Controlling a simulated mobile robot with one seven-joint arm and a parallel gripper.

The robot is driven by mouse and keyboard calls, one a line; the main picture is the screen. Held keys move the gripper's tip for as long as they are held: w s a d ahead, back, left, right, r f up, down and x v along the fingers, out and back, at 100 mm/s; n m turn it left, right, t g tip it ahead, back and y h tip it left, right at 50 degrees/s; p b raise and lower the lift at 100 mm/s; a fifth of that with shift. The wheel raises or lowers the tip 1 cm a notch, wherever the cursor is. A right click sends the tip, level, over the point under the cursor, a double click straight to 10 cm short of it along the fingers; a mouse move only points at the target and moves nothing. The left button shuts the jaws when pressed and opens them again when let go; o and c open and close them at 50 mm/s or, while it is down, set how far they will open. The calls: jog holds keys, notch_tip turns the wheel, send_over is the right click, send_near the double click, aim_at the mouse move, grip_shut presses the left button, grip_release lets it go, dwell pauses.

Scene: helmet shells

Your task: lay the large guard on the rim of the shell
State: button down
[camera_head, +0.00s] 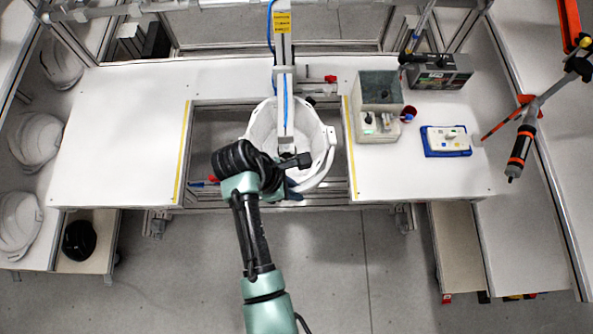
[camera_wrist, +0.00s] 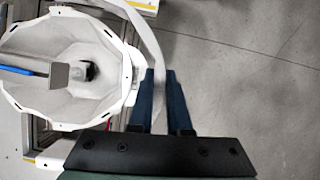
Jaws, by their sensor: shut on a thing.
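The white helmet shell (camera_head: 262,125) sits open side up in the opening at the middle of the bench. In the wrist view the shell (camera_wrist: 95,108) is on the left, with its angular rim and hollow inside showing. My gripper (camera_wrist: 161,75) has dark blue fingers shut on the large guard (camera_wrist: 151,40), a thin pale curved strip. The guard arcs up and left from the fingers, outside the shell's right edge in that view. I cannot tell whether it touches the rim. In the head view my gripper (camera_head: 292,191) is at the shell's near edge, partly hidden by my arm.
A grey vertical post (camera_head: 284,90) reaches down into the shell. A grey box (camera_head: 379,92), a red cup (camera_head: 408,114) and a blue-edged device (camera_head: 446,140) stand on the bench at right. The bench's left part (camera_head: 120,130) is clear. More white shells (camera_head: 36,140) lie at far left.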

jog(key=b, duration=0.5)
send_over(299, 180)
jog(key=a, duration=0.2)
notch_tip(299, 180, down, 3)
jog(key=shift+d+f, duration=0.1)
jog(key=shift+d, duration=0.05)
jog(key=shift+s+f, duration=0.1)
jog(key=shift+f, duration=0.85)
jog(key=shift+f+p, duration=0.25)
jog(key=shift+p, duration=0.35)
dwell(0.3)
jog(key=c, duration=0.8)
grip_release()
jog(key=b+v, duration=0.1)
jog(key=v, duration=1.2)
